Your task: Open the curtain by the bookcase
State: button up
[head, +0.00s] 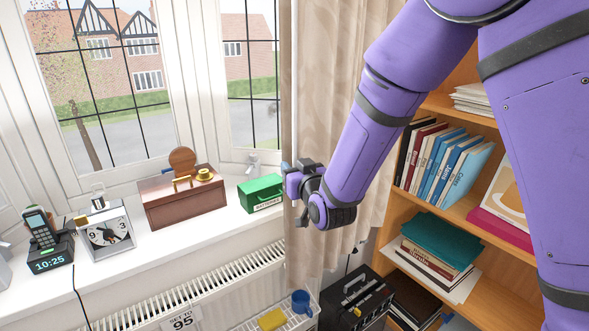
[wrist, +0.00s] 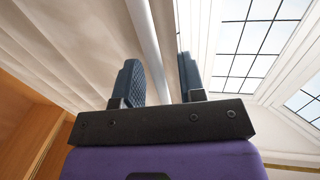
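The beige patterned curtain (head: 330,75) hangs between the window and the bookcase (head: 465,120). A thin white rod (head: 294,70) runs down near its left edge. My gripper (head: 294,166) is in front of the curtain's left edge, at about sill height. In the wrist view the white rod (wrist: 146,35) passes between my two open fingers (wrist: 160,80), with a gap visible on each side. The curtain's folds (wrist: 60,50) show at the left of that view. My arm hides part of the curtain and the bookcase in the head view.
The white sill (head: 115,270) holds a green box (head: 261,193), a brown box (head: 181,197), a clock (head: 105,230) and a phone dock (head: 49,257). A radiator (head: 210,290) is below. A black appliance (head: 355,303) and blue mug (head: 301,302) stand low near the curtain.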

jog(key=shift+c, duration=0.3)
grip_shut()
jog(key=w+d, duration=0.8)
jog(key=d, duration=0.4)
jog(key=w+d, duration=0.9)
jog(key=d, duration=0.4)
jog(key=shift+d+r, duration=0.1)
jog(key=shift+d, duration=0.1)
jog(key=shift+o, duration=0.3)
grip_release()
jog(key=shift+w+d, duration=0.1)
